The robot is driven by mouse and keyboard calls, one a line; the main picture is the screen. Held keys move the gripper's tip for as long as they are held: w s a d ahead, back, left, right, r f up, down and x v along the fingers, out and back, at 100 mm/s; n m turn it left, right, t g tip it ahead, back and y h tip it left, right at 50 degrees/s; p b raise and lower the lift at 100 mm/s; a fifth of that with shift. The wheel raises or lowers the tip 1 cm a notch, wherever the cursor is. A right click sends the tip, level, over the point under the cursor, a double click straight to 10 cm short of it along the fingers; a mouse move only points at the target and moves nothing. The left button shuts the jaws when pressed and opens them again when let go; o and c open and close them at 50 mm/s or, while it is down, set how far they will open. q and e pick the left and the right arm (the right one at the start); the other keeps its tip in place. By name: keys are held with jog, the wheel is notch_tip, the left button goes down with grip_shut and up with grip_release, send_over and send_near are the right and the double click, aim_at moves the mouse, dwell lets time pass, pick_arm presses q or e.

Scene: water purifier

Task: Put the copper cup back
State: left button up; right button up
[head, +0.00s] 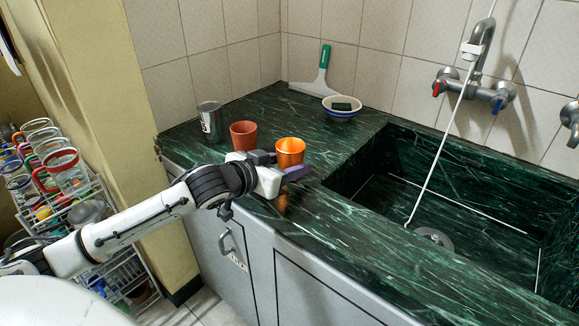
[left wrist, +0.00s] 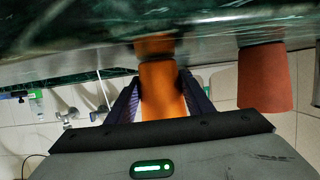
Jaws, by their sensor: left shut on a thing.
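The copper cup (head: 290,152) is shiny orange and stands upright between the fingers of my left gripper (head: 281,166), which is shut on it. They are at the front part of the green counter, left of the sink. In the left wrist view, which is upside down, the cup (left wrist: 162,95) sits between the two dark fingers (left wrist: 160,105). Its reflection shows in the counter just beyond its base. Whether the base touches the counter I cannot tell. My right gripper is in neither view.
A terracotta cup (head: 243,136) stands just left of the copper cup; a metal cup (head: 210,121) is further left. A bowl (head: 341,108) and a green-handled squeegee (head: 320,78) are at the back. The sink (head: 455,205) opens at right. A rack (head: 120,265) holds glasses at left.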

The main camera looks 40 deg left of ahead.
pick_arm(q)
jog(key=shift+f, duration=0.15)
jog(key=o, duration=1.2)
jog(key=shift+c, duration=0.2)
jog(key=p+v, duration=0.1)
jog(key=v, duration=1.1)
jog(key=shift+p, duration=0.3)
